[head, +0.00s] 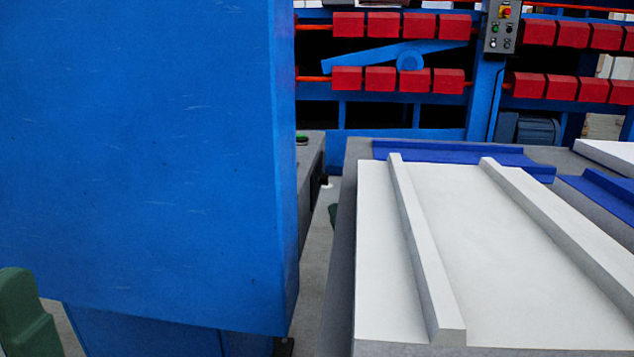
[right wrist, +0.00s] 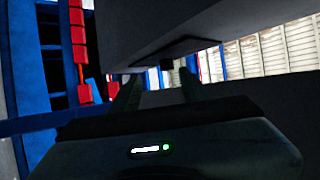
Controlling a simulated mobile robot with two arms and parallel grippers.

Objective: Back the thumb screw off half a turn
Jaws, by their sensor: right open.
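I cannot make out a thumb screw in either view. My right gripper (right wrist: 159,86) shows in the right wrist view as two dark fingers, apart, with nothing visible held between them. Just beyond the fingertips is the underside of a large dark grey body (right wrist: 190,25). A small dark block (right wrist: 166,65) hangs there near the fingertips; it is too dark to tell what it is. In the head view a big blue panel (head: 150,150) fills the left half and hides what lies behind it. My left gripper is not seen.
A white ribbed panel (head: 500,270) lies on a grey table at the right, with blue profiles (head: 450,152) behind it. A blue frame with rows of red blocks (head: 383,78) and a control box (head: 502,27) stand at the back. A narrow strip of floor (head: 312,270) is clear.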

